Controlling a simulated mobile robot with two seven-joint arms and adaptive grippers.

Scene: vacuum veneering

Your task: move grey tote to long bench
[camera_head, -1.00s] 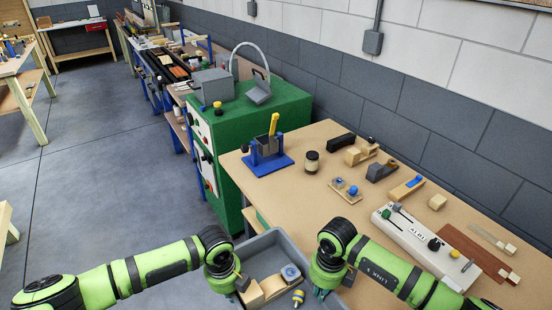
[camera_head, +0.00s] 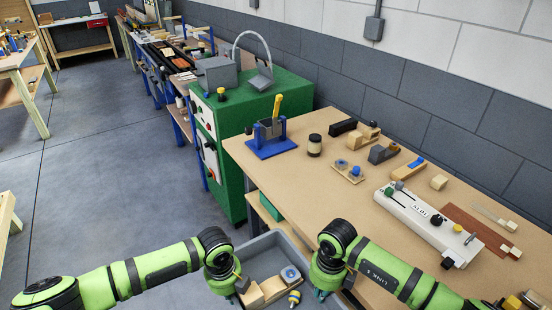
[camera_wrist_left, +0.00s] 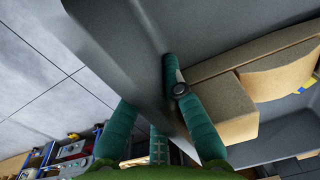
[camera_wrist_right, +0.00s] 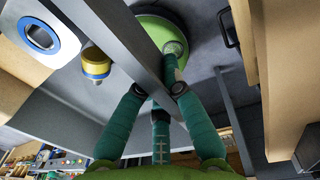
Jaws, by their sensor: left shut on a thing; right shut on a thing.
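The grey tote (camera_head: 262,246) is held between my two arms at the bottom of the head view, beside the near workbench. Inside it lie tan wooden blocks (camera_head: 264,291), a piece with a blue ring (camera_head: 290,274) and a small blue-and-yellow item (camera_head: 294,298). My left gripper (camera_wrist_left: 150,110) is shut on the tote's left wall. My right gripper (camera_wrist_right: 160,85) is shut on its right wall. In the head view both fingertips are mostly hidden by the wrists. A long bench with blue legs (camera_head: 160,75) runs along the wall at the back.
The workbench (camera_head: 300,185) at right holds a blue stand (camera_head: 271,140), a jar (camera_head: 314,145), wooden tools and a white device (camera_head: 430,222). A green cabinet (camera_head: 235,125) stands behind it. Open grey floor (camera_head: 100,170) lies to the left.

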